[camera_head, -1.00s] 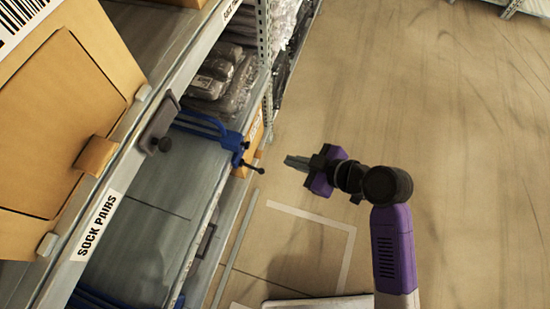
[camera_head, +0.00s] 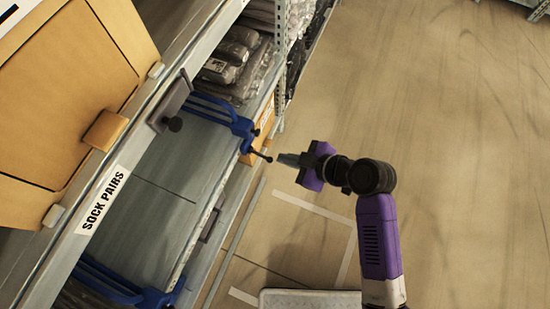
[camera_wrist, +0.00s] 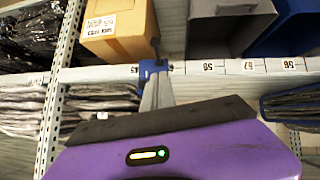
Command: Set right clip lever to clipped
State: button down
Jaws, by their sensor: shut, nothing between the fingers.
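The right clip is a blue clamp (camera_head: 241,128) at the end of a blue bar on the shelf, upper middle in the head view. Its thin dark lever (camera_head: 260,154) sticks out toward the aisle and ends in a small knob. My gripper (camera_head: 279,158) is shut and empty, its grey fingertips just right of the knob. Whether they touch it I cannot tell. In the wrist view the blue clamp (camera_wrist: 153,68) is straight ahead at my fingertips (camera_wrist: 156,84), with the dark lever (camera_wrist: 156,44) rising above it.
A second blue clip (camera_head: 155,297) is at the lower left. A cardboard box (camera_head: 60,110) stands above the "SOCK PAIRS" label (camera_head: 103,200). Bagged goods (camera_head: 235,55) lie behind the right clip, near a perforated upright (camera_head: 281,50). The aisle floor (camera_head: 440,120) at right is open.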

aim_at(266, 158)
jog(key=shift+w+a+f+b, duration=0.25)
jog(key=shift+w+a+f, duration=0.25)
jog(key=shift+f, duration=0.7)
jog(key=shift+w+a+f+b, duration=0.2)
jog(key=shift+w+a+f, duration=0.25)
jog(key=shift+f, duration=0.7)
jog(key=shift+w+a+f+b, duration=0.3)
jog(key=shift+a+f, duration=0.35)
jog(key=shift+f, duration=0.55)
jog(key=shift+f+b, duration=0.15)
jog(key=shift+b, duration=0.15)
